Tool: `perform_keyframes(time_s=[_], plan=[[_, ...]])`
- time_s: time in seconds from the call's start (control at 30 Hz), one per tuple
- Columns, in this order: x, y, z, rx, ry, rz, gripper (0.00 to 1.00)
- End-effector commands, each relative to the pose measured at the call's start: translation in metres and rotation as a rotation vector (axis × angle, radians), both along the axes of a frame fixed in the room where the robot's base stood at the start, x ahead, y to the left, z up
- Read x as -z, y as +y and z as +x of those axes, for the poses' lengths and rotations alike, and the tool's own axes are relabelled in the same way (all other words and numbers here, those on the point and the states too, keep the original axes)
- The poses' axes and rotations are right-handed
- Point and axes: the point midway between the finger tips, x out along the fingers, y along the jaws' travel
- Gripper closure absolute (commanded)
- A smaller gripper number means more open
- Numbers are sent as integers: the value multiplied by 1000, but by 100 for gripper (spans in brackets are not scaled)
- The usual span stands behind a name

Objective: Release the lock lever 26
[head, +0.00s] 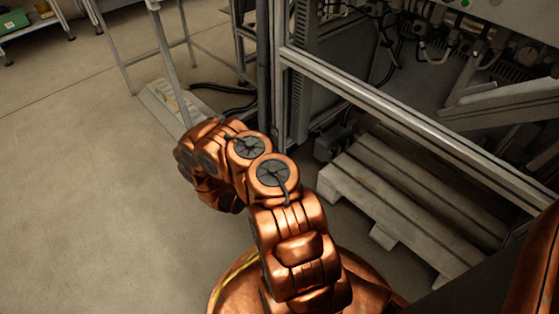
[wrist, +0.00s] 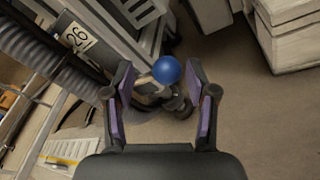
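The lock lever, with a round blue knob (wrist: 167,69), shows in the wrist view just beyond the fingertips and between them. A label reading 26 (wrist: 76,37) is on the light frame at the upper left of that view. My gripper (wrist: 160,80) is open, with its two dark, purple-padded fingers on either side of the knob in the picture. I cannot tell whether the knob lies between the fingers in depth; no contact shows. The lower part of the lever is partly hidden behind the knob. In the head view my copper-coloured arm hides the gripper, and the lever is not visible.
A metal machine frame (head: 400,125) stands right of my arm in the head view, with a wooden pallet (head: 400,200) inside its base. A ribbed dark hose (wrist: 50,60) runs along the left of the wrist view. Open floor (head: 90,200) lies to the left.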

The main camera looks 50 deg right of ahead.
Motion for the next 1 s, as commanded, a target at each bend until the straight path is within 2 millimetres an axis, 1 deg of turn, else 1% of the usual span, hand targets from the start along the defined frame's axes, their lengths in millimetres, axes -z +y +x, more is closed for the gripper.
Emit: perform_keyframes(time_s=[0.23,0.37,0.47,0.8,1.0], plan=[[0,0,-3,6,3,0,43],[0,7,-3,4,5,1,43],[-2,18,-5,4,7,1,43],[-9,72,-10,2,3,0,43],[-13,99,-13,1,2,1,43]])
